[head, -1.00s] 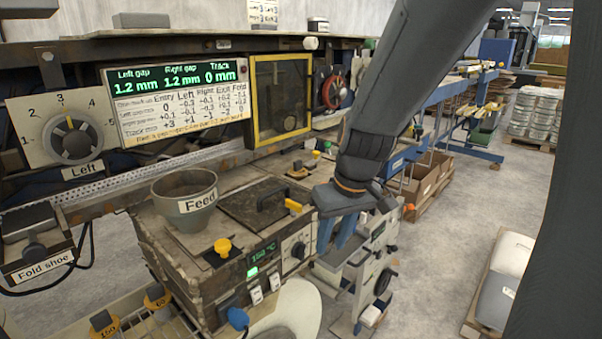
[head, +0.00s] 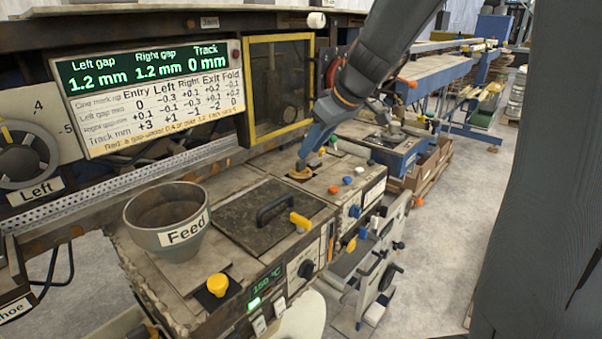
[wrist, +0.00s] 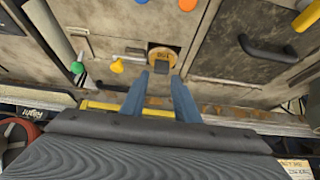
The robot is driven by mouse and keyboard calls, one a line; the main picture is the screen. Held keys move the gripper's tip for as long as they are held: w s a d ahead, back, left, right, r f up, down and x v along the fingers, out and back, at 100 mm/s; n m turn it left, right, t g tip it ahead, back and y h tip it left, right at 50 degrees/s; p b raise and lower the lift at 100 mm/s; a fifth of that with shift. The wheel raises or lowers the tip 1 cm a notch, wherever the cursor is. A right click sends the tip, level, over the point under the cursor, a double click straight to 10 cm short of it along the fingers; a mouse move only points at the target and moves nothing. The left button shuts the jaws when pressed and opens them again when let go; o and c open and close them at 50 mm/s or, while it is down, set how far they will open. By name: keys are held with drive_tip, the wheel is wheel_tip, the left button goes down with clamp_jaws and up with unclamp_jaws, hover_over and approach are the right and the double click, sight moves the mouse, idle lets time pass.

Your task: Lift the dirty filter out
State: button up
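A small round tan cap (head: 300,173) sits in a dark recess on the top of the machine. In the wrist view the cap (wrist: 162,57) carries dark lettering too small to read surely, with a small dark tab at its near edge. I cannot tell whether this is the dirty filter; no other filter shows clearly. My gripper (head: 302,160) points down close over the cap. In the wrist view my gripper (wrist: 160,76) has its two blue fingers apart, with the dark tab showing between their tips and nothing clearly held.
A hatch with a black handle (head: 275,208) and the Feed funnel (head: 168,218) stand left of the cap. Yellow (wrist: 117,66), green (wrist: 77,68) and orange (wrist: 187,4) knobs lie nearby. A yellow-framed window (head: 280,85) stands behind.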

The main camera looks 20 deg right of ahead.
sight(303, 161)
drive_tip(key=p+x, duration=0.1)
drive_tip(key=x, duration=0.1)
drive_tip(key=p+x, duration=0.1)
drive_tip(key=shift+a+f, duration=0.2)
drive_tip(key=shift+f, duration=0.25)
drive_tip(key=shift+w+a+f, duration=0.15)
drive_tip(key=shift+w+f, duration=0.2)
drive_tip(key=shift+f, duration=0.3)
clamp_jaws()
